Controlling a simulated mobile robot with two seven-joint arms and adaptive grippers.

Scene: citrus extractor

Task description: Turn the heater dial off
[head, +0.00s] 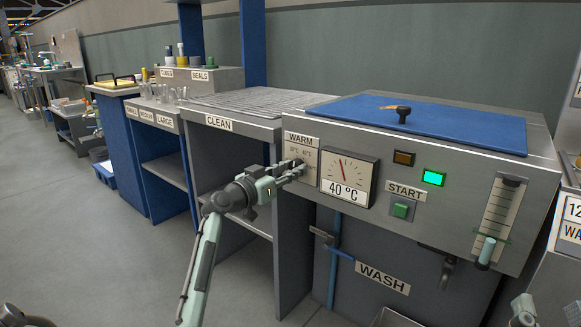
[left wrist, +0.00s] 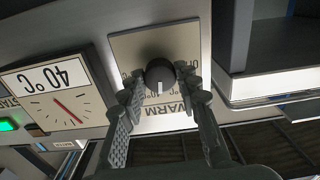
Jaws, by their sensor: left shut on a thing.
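The heater dial (left wrist: 160,76) is a round dark knob on a plate marked WARM (head: 301,141). In the left wrist view, which is upside down, its white pointer mark faces the WARM lettering. My left gripper (head: 297,168) is at the plate in the head view and hides the dial there. In the left wrist view my left gripper's fingers (left wrist: 163,100) are on either side of the dial, shut on it. The fingers cover part of the small temperature markings. My right gripper is not in view; a pale piece at the bottom right seems to be my other arm.
A gauge marked 40 °C (head: 349,178) is right of the dial. A lit green lamp (head: 434,178), an unlit amber lamp (head: 404,158) and a green START button (head: 401,210) are beyond it. A blue lid (head: 440,125) tops the unit.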

